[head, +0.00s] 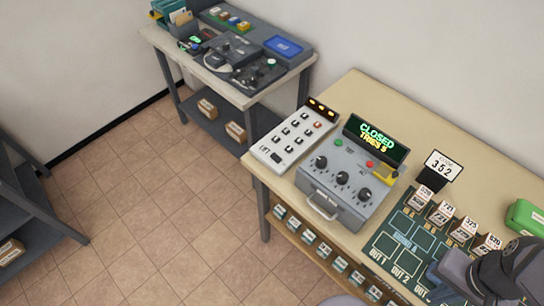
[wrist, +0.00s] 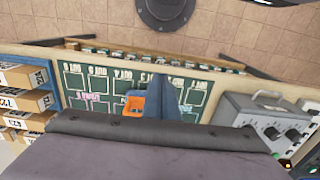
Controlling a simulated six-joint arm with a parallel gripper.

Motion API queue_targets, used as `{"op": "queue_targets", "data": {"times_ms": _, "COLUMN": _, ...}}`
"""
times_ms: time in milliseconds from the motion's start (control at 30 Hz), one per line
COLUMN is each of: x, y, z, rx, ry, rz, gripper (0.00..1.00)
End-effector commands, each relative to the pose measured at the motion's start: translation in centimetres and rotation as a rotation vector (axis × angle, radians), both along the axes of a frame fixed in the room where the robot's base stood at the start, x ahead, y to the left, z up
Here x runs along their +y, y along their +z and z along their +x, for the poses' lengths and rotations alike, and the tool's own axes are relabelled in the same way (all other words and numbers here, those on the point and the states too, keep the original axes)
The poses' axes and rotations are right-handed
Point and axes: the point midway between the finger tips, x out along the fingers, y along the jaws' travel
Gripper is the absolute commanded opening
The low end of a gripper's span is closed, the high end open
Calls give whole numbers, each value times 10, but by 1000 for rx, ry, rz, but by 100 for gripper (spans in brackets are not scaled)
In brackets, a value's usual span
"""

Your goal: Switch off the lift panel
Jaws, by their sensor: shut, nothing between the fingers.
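The lift panel (head: 290,138) is a pale slab lettered LIFT at the back left of the wooden table. It bears several dark buttons and one reddish one. A dark switch (head: 277,157) sits near its lettering, and its position is too small to tell. A dark display (head: 321,107) with lit amber signs tops the panel. My gripper (wrist: 166,92) shows in the wrist view as blue-grey fingers, shut and empty, above the green mat. In the head view my arm is at the lower right, well away from the panel.
A grey console (head: 350,180) with knobs and a "CLOSED" display (head: 376,138) stands right of the panel; it also shows in the wrist view (wrist: 265,118). A number sign (head: 443,166), the green mat (head: 385,242) and several numbered boxes lie further right. A second table (head: 155,38) stands behind.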

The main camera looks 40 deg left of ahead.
Motion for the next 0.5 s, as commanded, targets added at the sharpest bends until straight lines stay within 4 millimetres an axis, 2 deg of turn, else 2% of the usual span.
{"op": "queue_targets", "data": {"times_ms": 333, "x": 0, "y": 48, "z": 1, "rx": -8, "ry": 0, "rz": 0, "gripper": 0}}
{"op": "queue_targets", "data": {"times_ms": 400, "x": 4, "y": 39, "z": 9, "rx": 4, "ry": 21, "rz": -26, "gripper": 0}}
{"op": "queue_targets", "data": {"times_ms": 500, "x": 9, "y": 37, "z": 21, "rx": 4, "ry": 41, "rz": -63, "gripper": 0}}
